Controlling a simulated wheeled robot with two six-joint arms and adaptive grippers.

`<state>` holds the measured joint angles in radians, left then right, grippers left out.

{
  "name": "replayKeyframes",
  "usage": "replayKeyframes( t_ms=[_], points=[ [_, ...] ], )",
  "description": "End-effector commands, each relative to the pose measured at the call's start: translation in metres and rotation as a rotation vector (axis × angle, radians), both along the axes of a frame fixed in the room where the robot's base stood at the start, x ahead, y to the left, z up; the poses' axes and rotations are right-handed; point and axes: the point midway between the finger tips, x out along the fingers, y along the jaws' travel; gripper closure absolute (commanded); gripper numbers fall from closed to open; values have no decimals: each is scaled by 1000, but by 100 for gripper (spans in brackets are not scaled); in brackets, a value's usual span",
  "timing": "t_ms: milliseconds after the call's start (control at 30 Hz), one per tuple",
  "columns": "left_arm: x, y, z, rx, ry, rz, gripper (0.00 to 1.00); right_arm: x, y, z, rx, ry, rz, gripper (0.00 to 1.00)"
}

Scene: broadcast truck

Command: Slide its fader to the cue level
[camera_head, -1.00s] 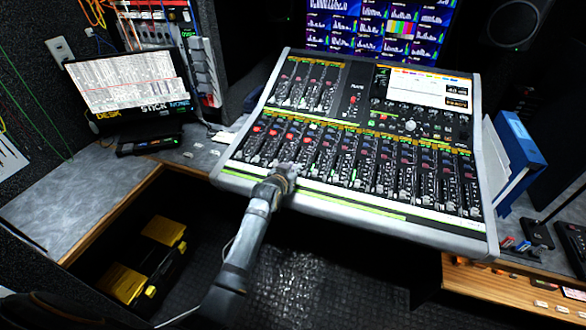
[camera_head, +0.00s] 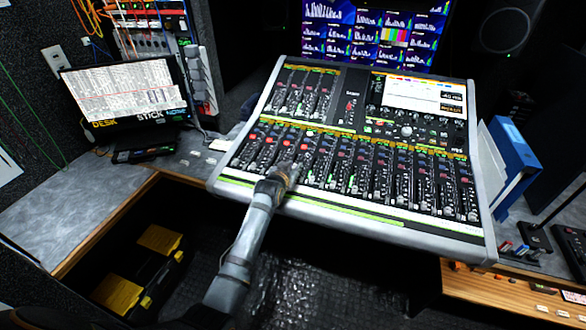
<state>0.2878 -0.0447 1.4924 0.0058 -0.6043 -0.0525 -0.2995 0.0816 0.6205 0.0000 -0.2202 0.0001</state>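A large mixing console (camera_head: 460,228) with rows of channel faders fills the middle of the head view. My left gripper (camera_head: 292,168) is over the lower fader bank, towards its left half. It covers the faders right below it, so I cannot tell which one it touches, if any. Its fingers are too small and dark to tell open from shut. Red lit buttons (camera_head: 255,136) show on several channels just up and left of the gripper. A bright screen (camera_head: 425,94) sits at the console's upper right. My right gripper is not in view.
A laptop (camera_head: 122,90) stands on the grey desk (camera_head: 75,205) at the left. A blue binder (camera_head: 514,165) stands right of the console. Monitors (camera_head: 372,32) are behind it. A black and yellow toolbox (camera_head: 160,240) is on the floor below.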

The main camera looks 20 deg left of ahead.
Motion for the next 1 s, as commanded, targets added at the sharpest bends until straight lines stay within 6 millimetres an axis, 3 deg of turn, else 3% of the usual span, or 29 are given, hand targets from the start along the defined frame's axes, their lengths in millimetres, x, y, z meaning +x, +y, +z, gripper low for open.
replayKeyframes(
  t_ms=[367,800,1000],
  points=[
    [-8,0,3,0,-1,0,75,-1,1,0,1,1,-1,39],
    [-95,3,39,0,0,0,75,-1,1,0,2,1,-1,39],
    [-110,4,45,-1,1,0,75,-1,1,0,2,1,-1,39]
  ],
)
